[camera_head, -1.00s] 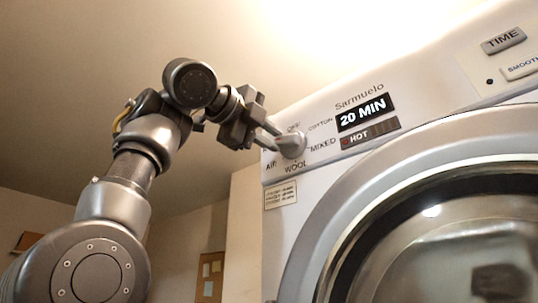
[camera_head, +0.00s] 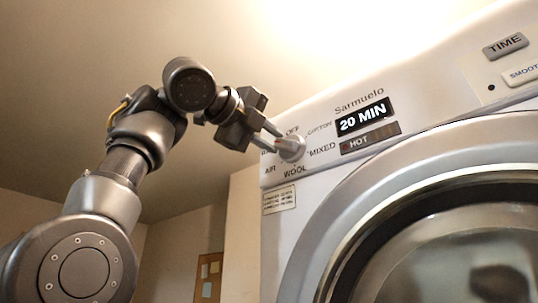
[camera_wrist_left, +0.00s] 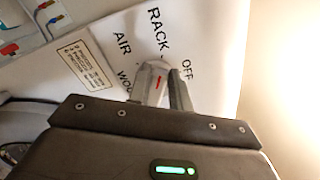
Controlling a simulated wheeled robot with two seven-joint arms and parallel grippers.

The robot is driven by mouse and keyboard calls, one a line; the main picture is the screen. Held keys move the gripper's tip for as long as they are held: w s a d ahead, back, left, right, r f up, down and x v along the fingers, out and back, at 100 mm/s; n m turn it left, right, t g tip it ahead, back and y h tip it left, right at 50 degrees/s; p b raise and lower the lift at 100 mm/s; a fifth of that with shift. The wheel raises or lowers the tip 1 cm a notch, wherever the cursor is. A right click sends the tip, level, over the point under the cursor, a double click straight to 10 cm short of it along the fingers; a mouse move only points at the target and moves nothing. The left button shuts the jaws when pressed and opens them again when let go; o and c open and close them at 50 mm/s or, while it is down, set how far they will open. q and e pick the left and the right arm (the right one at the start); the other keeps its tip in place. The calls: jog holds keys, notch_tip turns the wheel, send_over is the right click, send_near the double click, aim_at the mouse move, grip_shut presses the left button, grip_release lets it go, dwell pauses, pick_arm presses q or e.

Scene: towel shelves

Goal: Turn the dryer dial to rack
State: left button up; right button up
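The dryer dial (camera_head: 292,148) is a round pale-grey knob at the left end of the dryer's panel. It also shows in the left wrist view (camera_wrist_left: 158,84), partly hidden by the fingers, with a red mark pointing up towards the RACK label (camera_wrist_left: 158,33). My left gripper (camera_head: 276,139) reaches the dial from the upper left. Its fingers are close together, one on each side of the dial's grip, and look closed on it. In the head view the RACK label is hidden behind the gripper. My right gripper is out of view.
OFF, COTTON, MIXED, WOOL and AIR labels ring the dial. The display (camera_head: 362,117) reads 20 MIN, with HOT below it. A TIME button (camera_head: 505,46) is at the upper right. The round door (camera_head: 345,190) lies below the panel. A small sticker (camera_head: 279,199) sits under the dial.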

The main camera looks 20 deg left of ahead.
pick_arm(q)
jog(key=o, duration=0.4)
jog(key=shift+b+v, duration=1.7)
jog(key=shift+v, duration=3.7)
jog(key=shift+w+f, duration=0.1)
